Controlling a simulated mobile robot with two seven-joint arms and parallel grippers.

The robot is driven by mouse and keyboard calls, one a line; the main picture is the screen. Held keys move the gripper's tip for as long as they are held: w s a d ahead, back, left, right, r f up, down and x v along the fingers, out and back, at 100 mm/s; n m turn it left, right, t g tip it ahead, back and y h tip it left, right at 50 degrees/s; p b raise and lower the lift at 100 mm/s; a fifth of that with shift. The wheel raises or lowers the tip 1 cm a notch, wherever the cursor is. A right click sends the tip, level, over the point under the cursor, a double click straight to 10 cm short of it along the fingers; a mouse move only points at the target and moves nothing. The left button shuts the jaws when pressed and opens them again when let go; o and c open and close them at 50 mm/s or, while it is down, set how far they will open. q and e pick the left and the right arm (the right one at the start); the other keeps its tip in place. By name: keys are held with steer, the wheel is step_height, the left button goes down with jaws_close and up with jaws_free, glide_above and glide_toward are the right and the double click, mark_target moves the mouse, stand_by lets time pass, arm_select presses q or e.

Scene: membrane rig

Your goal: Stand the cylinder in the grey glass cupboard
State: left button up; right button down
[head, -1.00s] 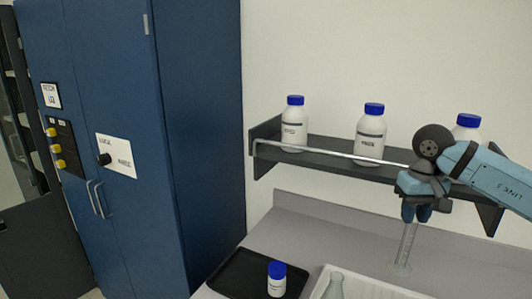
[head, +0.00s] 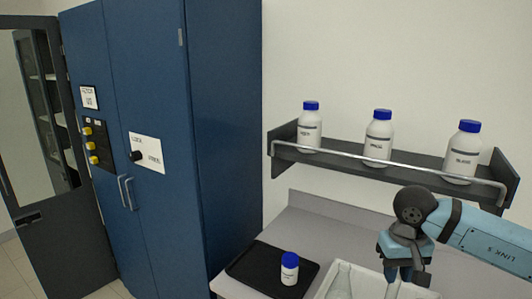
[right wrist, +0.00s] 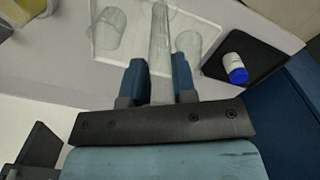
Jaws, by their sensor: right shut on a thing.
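The cylinder is a clear, tall glass measuring cylinder (right wrist: 160,50), seen in the right wrist view. My right gripper (right wrist: 159,82) is shut on it, with a blue finger on each side. In the head view my right gripper (head: 404,274) is at the lower right, in front of the wall shelf; only a little of the cylinder (head: 392,289) shows below it, cut off by the picture edge. The grey glass cupboard (head: 60,235) stands at the far left, partly cut off, with some shelves showing inside. My left gripper is not in view.
A blue cupboard (head: 228,130) stands between the grey cupboard and the bench. A railed wall shelf (head: 345,166) holds three blue-capped bottles. A black tray (head: 240,268) with a small bottle (head: 289,268) and a white tray (head: 330,280) with glassware (right wrist: 188,42) lie on the bench.

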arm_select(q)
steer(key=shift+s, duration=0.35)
arm_select(e)
steer(key=s+a+f, duration=0.2)
steer(key=a, duration=0.1)
steer(key=shift+s+a+f, duration=0.2)
steer(key=shift+s+a, duration=0.05)
steer(key=shift+s, duration=0.1)
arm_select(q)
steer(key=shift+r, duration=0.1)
arm_select(e)
steer(key=shift+s+f, duration=0.1)
